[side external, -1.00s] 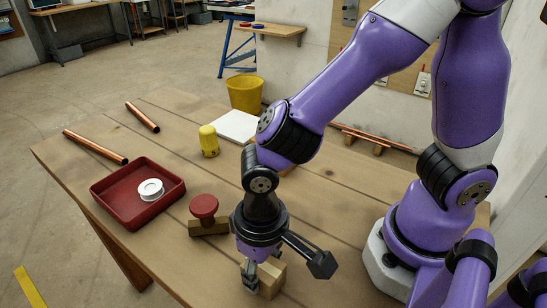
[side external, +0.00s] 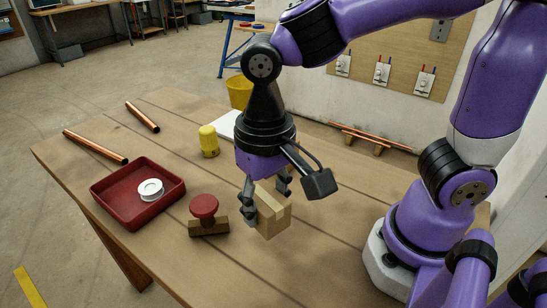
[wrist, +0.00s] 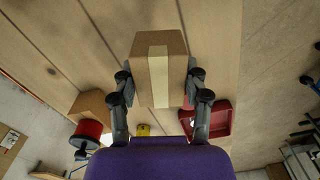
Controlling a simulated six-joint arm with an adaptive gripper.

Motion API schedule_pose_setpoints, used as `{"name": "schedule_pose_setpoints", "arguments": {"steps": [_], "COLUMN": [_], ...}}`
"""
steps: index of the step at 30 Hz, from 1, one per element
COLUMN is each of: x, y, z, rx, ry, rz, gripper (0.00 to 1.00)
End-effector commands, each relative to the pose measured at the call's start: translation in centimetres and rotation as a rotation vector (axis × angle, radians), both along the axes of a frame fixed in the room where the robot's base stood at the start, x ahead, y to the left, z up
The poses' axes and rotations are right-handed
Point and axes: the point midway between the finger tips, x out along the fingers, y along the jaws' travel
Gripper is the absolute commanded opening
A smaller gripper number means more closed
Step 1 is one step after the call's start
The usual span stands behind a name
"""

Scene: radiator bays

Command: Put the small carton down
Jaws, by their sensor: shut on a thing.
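The small carton (side external: 272,214) is a brown box with a paler tape strip, held in the air above the wooden table (side external: 315,255). My gripper (side external: 265,203) is shut on it, with a finger on either side. In the wrist view the carton (wrist: 157,68) sits between the two fingers, its taped face towards the camera. The gap between its underside and the table is hard to judge.
The table's front right is clear.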

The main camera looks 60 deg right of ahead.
Motion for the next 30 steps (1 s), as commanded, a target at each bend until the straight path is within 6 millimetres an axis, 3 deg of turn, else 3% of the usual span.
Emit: {"name": "schedule_pose_setpoints", "arguments": {"steps": [6, 13, 20, 30], "x": [1.8, 0.8, -0.1, -1.6], "y": [-8.5, -15.0, -17.9, -25.9], "z": [0.6, 0.9, 0.4, -4.5], "rx": [0.0, 0.0, -0.001, 0.0], "ry": [-0.002, -0.001, 0.002, 0.006], "rz": [-0.617, -1.119, -1.298, -1.302], "gripper": [0.1, 0.1, 0.1, 0.1]}}
